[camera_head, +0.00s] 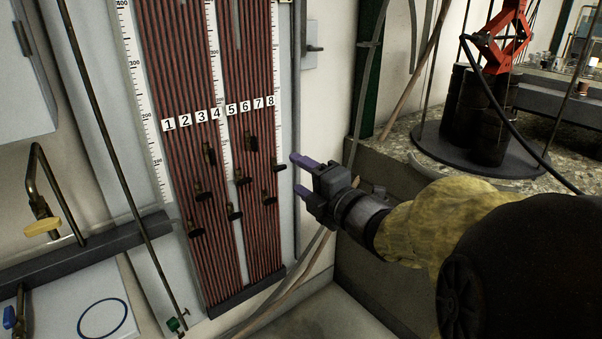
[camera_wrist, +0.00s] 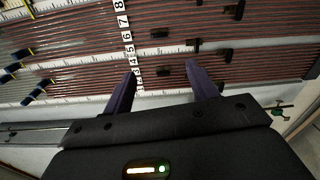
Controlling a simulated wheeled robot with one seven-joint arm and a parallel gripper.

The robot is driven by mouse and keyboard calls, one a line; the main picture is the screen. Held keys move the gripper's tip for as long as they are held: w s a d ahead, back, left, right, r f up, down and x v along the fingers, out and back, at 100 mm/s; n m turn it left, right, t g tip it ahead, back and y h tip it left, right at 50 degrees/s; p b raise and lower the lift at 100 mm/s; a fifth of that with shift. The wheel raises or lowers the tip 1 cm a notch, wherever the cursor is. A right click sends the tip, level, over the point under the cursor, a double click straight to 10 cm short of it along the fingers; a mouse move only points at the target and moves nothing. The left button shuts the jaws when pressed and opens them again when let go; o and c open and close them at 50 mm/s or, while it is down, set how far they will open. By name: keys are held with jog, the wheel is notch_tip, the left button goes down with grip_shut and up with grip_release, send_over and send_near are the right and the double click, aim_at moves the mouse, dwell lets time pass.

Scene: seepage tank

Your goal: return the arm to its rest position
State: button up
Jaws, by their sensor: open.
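My gripper (camera_head: 297,174) is in the middle of the head view, with my arm coming in from the right. Its two purple fingers are spread apart with nothing between them. The fingers point left at the manometer board (camera_head: 222,150), a panel of reddish tubes numbered 1 to 8 with white scales. They end close to the board's right edge; I cannot tell the exact gap. In the wrist view the open fingers (camera_wrist: 158,90) show in front of the tubes and the number labels (camera_wrist: 125,35).
Several black clips (camera_head: 235,213) sit on the tubes. A stone-topped ledge (camera_head: 400,143) at right carries a dark round base with black cylinders (camera_head: 480,110) and a red jack (camera_head: 503,38). A yellow-handled valve (camera_head: 43,227) is at left. Hoses run beside the board. Floor (camera_head: 325,318) shows below.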

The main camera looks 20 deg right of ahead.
jog(key=shift+w, duration=0.1)
dwell(0.3)
notch_tip(320, 180, down, 7)
jog(key=s+m+g+h+p, duration=0.1)
jog(key=m+g+h+p, duration=0.7)
jog(key=m, duration=0.7)
jog(key=s+a+f+m+g+y+p, duration=0.1)
jog(key=s+a+f+m+g+p, duration=0.1)
jog(key=s+a+m+g+p, duration=0.3)
jog(key=s+f+m+g+y+p, duration=0.1)
jog(key=s+f+m+g+p, duration=0.15)
jog(key=s, duration=0.45)
notch_tip(320, 180, up, 38)
jog(key=p, duration=3.6)
jog(key=shift+f+t, duration=0.2)
jog(key=shift+t, duration=0.25)
jog(key=shift+w+m, duration=0.1)
jog(key=shift+m, duration=0.15)
